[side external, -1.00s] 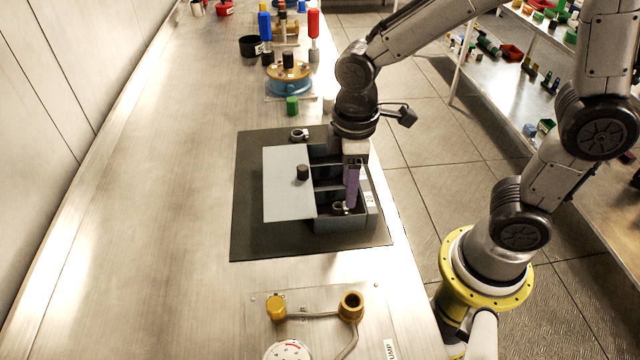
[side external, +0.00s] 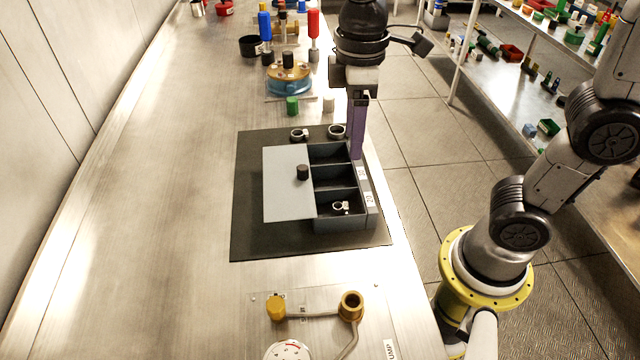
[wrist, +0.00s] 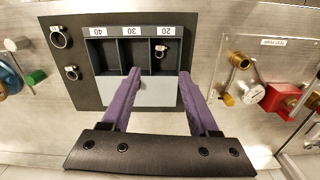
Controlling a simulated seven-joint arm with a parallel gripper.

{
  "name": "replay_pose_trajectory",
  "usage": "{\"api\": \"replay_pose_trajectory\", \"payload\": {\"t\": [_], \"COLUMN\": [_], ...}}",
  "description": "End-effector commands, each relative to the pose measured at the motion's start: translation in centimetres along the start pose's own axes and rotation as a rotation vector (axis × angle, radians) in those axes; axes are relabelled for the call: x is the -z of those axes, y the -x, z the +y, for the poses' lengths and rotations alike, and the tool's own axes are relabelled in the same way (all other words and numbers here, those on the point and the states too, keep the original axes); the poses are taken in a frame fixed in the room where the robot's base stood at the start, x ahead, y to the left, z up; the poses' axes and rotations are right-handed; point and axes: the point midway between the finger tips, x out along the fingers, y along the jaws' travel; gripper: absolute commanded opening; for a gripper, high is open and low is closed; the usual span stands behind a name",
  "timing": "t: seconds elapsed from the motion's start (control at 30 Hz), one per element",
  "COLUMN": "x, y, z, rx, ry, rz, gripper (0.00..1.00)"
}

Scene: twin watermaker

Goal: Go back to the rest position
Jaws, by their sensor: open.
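My gripper (side external: 357,150) has two purple fingers and hangs above the far right part of the grey compartment box (side external: 345,222). The wrist view shows the fingers (wrist: 160,76) spread apart with nothing between them. The box has three compartments, labelled 40, 30 and 20 in the wrist view. A small hose clamp (side external: 341,207) lies in the 20 compartment, and it also shows in the wrist view (wrist: 161,48). The other two compartments look empty. The grey lid (side external: 285,190) with a black knob (side external: 302,172) lies at the box's left, leaving the compartments uncovered.
Two larger clamps (side external: 299,134) (side external: 337,131) lie at the far end of the dark mat (side external: 265,240). A pump panel (side external: 320,300) with brass fittings is nearer the camera. The bench left of the mat is clear.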

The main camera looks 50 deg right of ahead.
Motion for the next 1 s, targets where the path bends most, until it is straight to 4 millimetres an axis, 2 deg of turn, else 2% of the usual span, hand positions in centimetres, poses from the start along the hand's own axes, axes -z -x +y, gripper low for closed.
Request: {"api": "replay_pose_trajectory", "payload": {"t": [0.1, 0.2, 0.53, 0.6, 0.67, 0.8, 1.0], "x": [0.1, 0.0, -0.1, -0.5, -1.4, -5.6, -11.0], "y": [1.5, 2.1, 2.5, 3.2, 3.9, 4.7, 3.0], "z": [0.0, 0.0, 0.1, 0.4, 0.7, 0.5, -0.4], "rx": [-0.001, 0.000, -0.001, -0.011, -0.024, -0.069, -0.150], "ry": [0.000, 0.000, -0.005, -0.022, -0.045, -0.144, -0.395], "rz": [0.002, 0.000, 0.002, 0.024, 0.050, 0.134, 0.305], "gripper": [0.61, 0.61, 0.61, 0.61, 0.61, 0.61, 0.61]}}
